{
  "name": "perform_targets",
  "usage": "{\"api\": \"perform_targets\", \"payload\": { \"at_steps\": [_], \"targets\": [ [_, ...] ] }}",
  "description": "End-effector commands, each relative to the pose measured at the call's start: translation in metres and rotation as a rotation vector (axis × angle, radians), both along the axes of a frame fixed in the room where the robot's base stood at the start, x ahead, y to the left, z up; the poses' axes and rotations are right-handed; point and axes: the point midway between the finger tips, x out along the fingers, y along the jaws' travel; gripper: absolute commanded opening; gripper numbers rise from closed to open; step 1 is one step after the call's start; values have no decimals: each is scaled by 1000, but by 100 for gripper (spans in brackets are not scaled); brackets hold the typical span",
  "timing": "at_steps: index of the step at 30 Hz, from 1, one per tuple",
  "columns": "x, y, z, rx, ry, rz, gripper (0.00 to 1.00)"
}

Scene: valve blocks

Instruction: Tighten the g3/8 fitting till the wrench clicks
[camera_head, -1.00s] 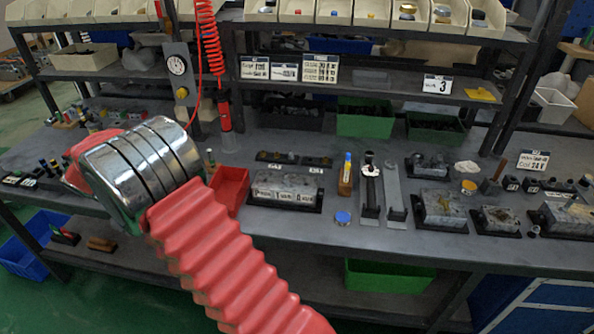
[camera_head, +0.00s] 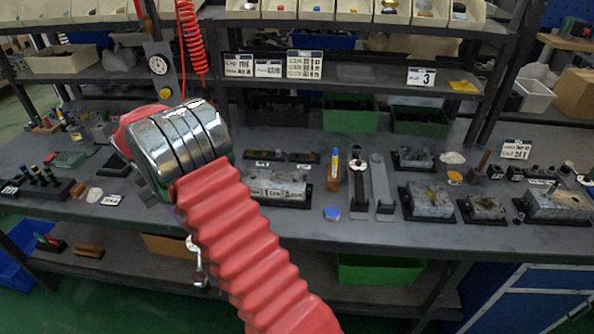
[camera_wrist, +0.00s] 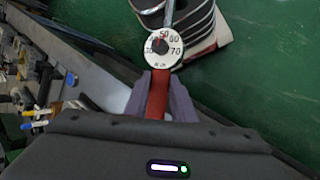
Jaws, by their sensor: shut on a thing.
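My gripper (camera_wrist: 160,98) is shut on the red grip (camera_wrist: 157,95) of a torque wrench. The wrench's round white dial (camera_wrist: 163,47) reads numbers around 50 to 70, and its steel shaft runs on past it. In the head view my arm hides the jaws; the dial (camera_head: 192,243) and shaft (camera_head: 199,265) show below it, in front of the bench edge and apart from the blocks. Grey valve blocks stand on the bench: one at the middle (camera_head: 275,186), others to the right (camera_head: 430,200) (camera_head: 558,203). I cannot tell which holds the g3/8 fitting.
Two upright-backed grey holders (camera_head: 381,185) and a marker in a wooden stand (camera_head: 334,168) stand mid-bench. Green bins (camera_head: 350,115) are behind. A red coiled hose (camera_head: 192,40) hangs at the back.

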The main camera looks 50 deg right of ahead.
Motion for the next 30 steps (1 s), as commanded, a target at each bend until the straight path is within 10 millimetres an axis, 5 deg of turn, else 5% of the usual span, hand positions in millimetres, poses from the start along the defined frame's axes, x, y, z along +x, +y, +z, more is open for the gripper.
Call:
{"api": "perform_targets", "payload": {
  "at_steps": [30],
  "targets": [
    [-77,-143,54,3,-4,-1855,0]
  ]
}}
